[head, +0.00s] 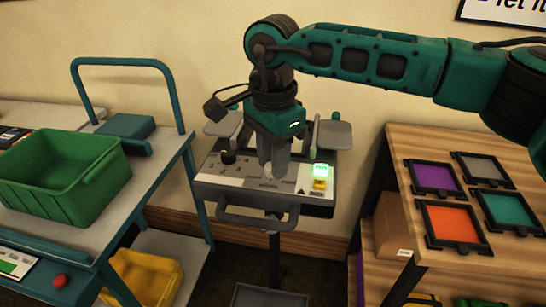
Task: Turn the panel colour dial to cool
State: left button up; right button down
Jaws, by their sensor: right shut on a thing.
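The control panel (225,185) is a pale slanted board on a stand, with a grey handle along its front. My right gripper (272,172) comes down from above onto the middle of the panel. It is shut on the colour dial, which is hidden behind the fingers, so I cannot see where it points. A black knob (228,157) stands at the panel's left. A green lit display (321,170) glows at its right, above a yellow switch (319,184). My left gripper is not in view.
A teal cart (187,150) with a green crate (40,200) stands close on the left. A wooden shelf (440,145) with coloured framed filters, one of them orange (455,226), stands on the right. A yellow bin (148,277) sits low on the cart.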

dwell(0.3)
jog(key=c, duration=0.8)
grip_release()
jog(key=shift+c, duration=0.2)
jog(key=shift+r, duration=0.1)
notch_tip(320, 180, up, 13)
jog(key=shift+p, duration=0.3)
jog(key=shift+s+f, duration=0.1)
jog(key=shift+f, duration=0.1)
